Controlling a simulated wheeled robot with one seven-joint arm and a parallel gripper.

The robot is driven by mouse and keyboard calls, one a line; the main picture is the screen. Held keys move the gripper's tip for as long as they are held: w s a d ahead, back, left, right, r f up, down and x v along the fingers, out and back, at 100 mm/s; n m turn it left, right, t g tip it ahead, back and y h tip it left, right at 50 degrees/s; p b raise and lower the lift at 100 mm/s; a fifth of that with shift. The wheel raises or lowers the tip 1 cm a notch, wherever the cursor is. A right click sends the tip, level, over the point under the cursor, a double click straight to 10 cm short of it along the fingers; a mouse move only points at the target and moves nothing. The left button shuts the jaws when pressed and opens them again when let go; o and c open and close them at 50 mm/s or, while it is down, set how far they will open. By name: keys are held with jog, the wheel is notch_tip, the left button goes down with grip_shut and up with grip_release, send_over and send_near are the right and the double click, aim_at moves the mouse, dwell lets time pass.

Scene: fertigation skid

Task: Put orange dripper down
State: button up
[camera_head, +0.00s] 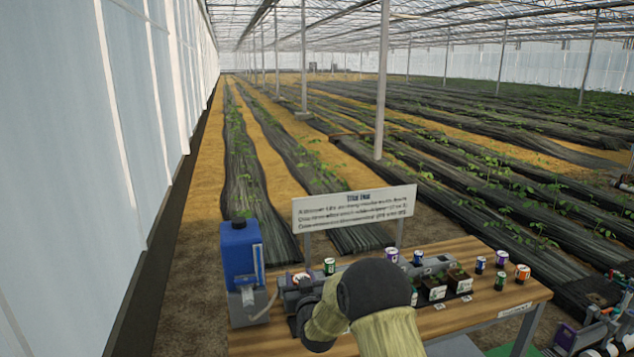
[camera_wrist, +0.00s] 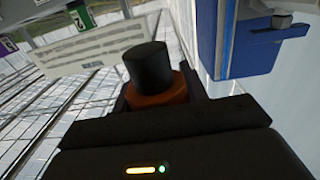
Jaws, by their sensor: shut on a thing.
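The orange dripper (camera_wrist: 172,88) shows in the wrist view as an orange-brown ring with a black cylinder standing out of it. My gripper (camera_wrist: 157,93) is shut around it, one dark finger on each side. The lower part of the dripper is hidden by the gripper body. In the head view my arm reaches over the near edge of the wooden table (camera_head: 470,318), toward the grey skid parts. The arm covers part of the table there, and I cannot make out the dripper in that view.
A blue tank (camera_head: 240,250) stands at the table's left end; it also fills the upper right of the wrist view (camera_wrist: 255,45). A sign (camera_head: 355,208) stands behind the table. Several numbered cans, including a green one (camera_head: 329,266) and an orange one (camera_head: 522,273), and dark pots (camera_head: 433,289) stand on the table.

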jog(key=s+d+f+m+h+p, duration=0.1)
jog(key=s+d+f+p, duration=0.3)
jog(key=s+d+f, duration=0.4)
jog(key=s+d+f+m+h+p, duration=0.2)
jog(key=s+d+f, duration=0.5)
jog(key=d, duration=0.4)
jog(key=shift+s+d+f+t+h+p, duration=0.3)
jog(key=shift+f+h+p, duration=0.35)
jog(key=shift+p, duration=0.35)
